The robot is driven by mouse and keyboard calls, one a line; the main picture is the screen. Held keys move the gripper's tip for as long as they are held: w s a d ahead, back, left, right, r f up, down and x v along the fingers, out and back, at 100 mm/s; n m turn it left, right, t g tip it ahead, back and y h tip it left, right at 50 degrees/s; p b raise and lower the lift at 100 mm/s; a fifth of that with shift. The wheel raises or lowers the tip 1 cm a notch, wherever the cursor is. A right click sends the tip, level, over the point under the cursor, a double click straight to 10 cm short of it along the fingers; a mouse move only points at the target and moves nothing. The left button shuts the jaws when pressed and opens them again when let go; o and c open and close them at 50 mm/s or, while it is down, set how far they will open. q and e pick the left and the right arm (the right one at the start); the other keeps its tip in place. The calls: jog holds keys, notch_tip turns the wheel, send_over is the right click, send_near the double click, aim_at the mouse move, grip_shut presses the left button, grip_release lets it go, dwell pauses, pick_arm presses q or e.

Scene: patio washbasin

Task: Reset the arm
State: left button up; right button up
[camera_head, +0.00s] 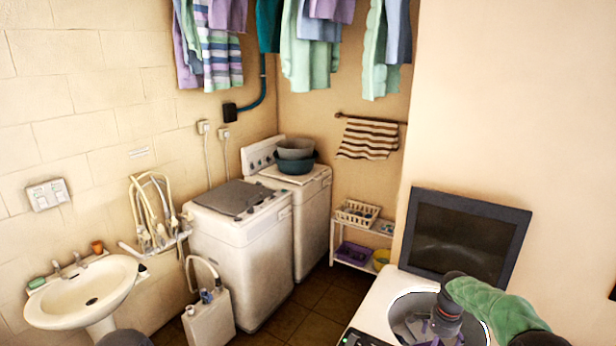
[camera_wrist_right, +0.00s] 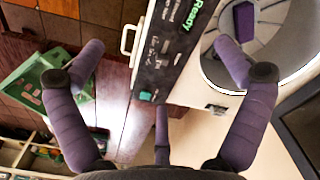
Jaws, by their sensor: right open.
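My right arm, green-sleeved, comes in at the lower right of the head view. Its gripper (camera_head: 440,324) hangs in front of the round opening of a white top-loading washer (camera_head: 374,298), whose dark lid (camera_head: 467,238) is raised. In the right wrist view the purple fingers of my right gripper (camera_wrist_right: 160,72) are spread open, with nothing between them. The washer's control panel (camera_wrist_right: 172,48) reads "Ready". A small purple block-like thing (camera_wrist_right: 243,22) lies in the drum, apart from the fingers. My left gripper is not in view.
A washbasin (camera_head: 82,292) is at the left. Two white machines (camera_head: 240,262) stand along the wall. A low rack (camera_head: 352,262) stands behind the open washer. Clothes (camera_head: 310,55) hang overhead. A green crate (camera_wrist_right: 38,85) shows in the wrist view. Tiled floor (camera_head: 300,305) is clear between machines and washer.

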jog(key=s+a+f+n+y+b, duration=0.1)
jog(key=s+a+f+n+b, duration=0.25)
jog(key=f, duration=0.65)
jog(key=s+a+f+n+y+b, duration=0.15)
jog(key=a+f+b, duration=0.25)
jog(key=a+f, duration=0.4)
jog(key=s+a+f+n+b, duration=0.1)
jog(key=s+a+f+b, duration=0.3)
jog(key=f, duration=0.7)
jog(key=s+a+f+n+b, duration=0.2)
jog(key=s+a+f+b, duration=0.2)
jog(key=s+f, duration=0.2)
jog(key=s+a+f+n+y+b, duration=0.1)
jog(key=s+a+f+b, duration=0.3)
jog(key=s, duration=0.5)
jog(key=s+a+f+n+b, duration=0.2)
jog(key=s+a+f+b, duration=0.1)
jog(key=s+f+b, duration=0.3)
notch_tip(320, 180, down, 3)
jog(key=s, duration=0.2)
jog(key=shift+s+a+n, duration=0.35)
jog(key=shift+a+n, duration=0.05)
jog(key=shift+f, duration=0.1)
